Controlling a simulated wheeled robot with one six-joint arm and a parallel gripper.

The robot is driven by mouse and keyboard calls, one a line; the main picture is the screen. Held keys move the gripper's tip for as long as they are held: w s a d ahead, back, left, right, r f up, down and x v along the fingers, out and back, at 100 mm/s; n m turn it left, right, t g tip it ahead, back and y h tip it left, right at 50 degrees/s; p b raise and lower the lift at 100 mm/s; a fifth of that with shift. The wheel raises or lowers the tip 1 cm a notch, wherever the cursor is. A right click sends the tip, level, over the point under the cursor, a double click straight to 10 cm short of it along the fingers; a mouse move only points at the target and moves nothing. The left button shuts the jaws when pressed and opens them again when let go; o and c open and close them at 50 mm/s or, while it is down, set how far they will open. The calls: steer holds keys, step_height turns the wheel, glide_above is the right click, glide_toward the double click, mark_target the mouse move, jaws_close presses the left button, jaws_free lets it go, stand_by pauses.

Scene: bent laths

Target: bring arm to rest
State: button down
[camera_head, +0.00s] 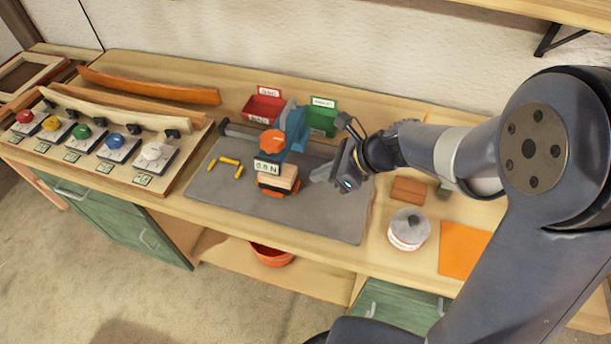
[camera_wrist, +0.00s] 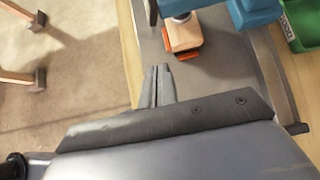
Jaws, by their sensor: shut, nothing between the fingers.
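My gripper (camera_head: 322,174) hangs over the right part of the grey mat (camera_head: 322,222) on the workbench, at the end of my bent arm. Its fingers are together with nothing between them; they also show in the wrist view (camera_wrist: 158,84). A blue machine (camera_head: 293,130) with an orange knob stands on the mat just left of my gripper. Under it is a pale block with orange parts (camera_head: 278,178), apart from the fingers. The block also shows in the wrist view (camera_wrist: 184,34), beyond the fingertips.
A board with several coloured knobs (camera_head: 83,132) stands at the left, with bent laths (camera_head: 150,87) behind. Red (camera_head: 264,106) and green (camera_head: 321,119) bins are at the back. A lidded pot (camera_head: 409,229), a brown block (camera_head: 408,190) and an orange sheet (camera_head: 462,249) lie right of the mat.

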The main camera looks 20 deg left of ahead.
steer(key=v, duration=0.6)
steer(key=shift+r, duration=0.1)
steer(key=w+a+r+x, duration=0.1)
steer(key=x, duration=1.1)
steer(key=shift+s+r, duration=0.15)
steer(key=shift+s, duration=0.35)
steer(key=shift+a, duration=0.15)
